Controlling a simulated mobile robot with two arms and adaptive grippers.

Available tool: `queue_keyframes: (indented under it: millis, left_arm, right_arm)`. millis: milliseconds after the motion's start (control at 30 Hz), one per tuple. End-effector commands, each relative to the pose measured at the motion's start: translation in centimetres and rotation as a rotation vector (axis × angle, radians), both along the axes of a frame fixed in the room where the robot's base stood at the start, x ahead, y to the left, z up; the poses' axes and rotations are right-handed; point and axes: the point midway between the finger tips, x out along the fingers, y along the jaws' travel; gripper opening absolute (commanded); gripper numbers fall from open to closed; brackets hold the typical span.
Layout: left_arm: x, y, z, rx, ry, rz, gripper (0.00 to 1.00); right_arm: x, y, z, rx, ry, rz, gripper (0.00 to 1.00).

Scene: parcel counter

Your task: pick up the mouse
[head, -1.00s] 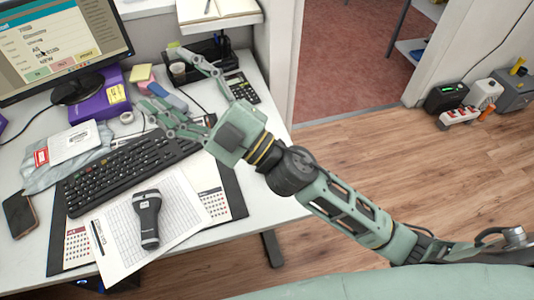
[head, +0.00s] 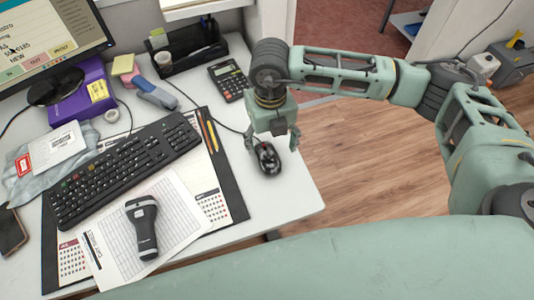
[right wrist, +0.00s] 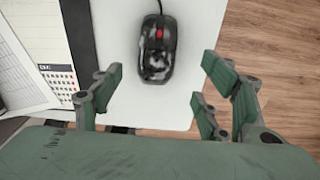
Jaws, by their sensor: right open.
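The mouse (head: 267,158) is dark with grey patches and lies on the white desk near its right edge. In the right wrist view the mouse (right wrist: 156,48) shows a red wheel and a cable running away from it. My right gripper (head: 271,142) points down over the mouse and is open. In the right wrist view its fingers (right wrist: 158,100) are spread left and right, with the mouse in line with the gap and beyond the fingertips. They do not grip it. My left gripper is not in view.
A keyboard (head: 125,168) and a barcode scanner (head: 143,226) lie to the left, over papers and a dark desk pad (head: 229,174). A calculator (head: 228,80) and a black organizer (head: 188,52) stand behind. The desk ends just right of the mouse, with wooden floor beyond.

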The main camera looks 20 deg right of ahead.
Motion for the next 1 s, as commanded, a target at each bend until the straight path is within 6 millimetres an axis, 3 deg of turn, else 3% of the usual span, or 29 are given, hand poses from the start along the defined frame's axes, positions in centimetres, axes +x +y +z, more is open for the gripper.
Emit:
queue_keyframes:
  millis: [500, 800, 1000]
  left_arm:
    - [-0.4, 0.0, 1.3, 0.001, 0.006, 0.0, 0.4]
    - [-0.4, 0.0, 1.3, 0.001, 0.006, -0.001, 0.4]
    - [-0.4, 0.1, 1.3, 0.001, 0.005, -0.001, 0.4]
  right_arm:
    - [0.5, 0.4, -6.6, 0.004, 0.005, 0.004, 0.68]
    - [0.6, 0.4, -7.1, 0.006, 0.002, 0.005, 0.68]
    - [0.6, 0.4, -7.1, 0.006, 0.003, 0.005, 0.51]
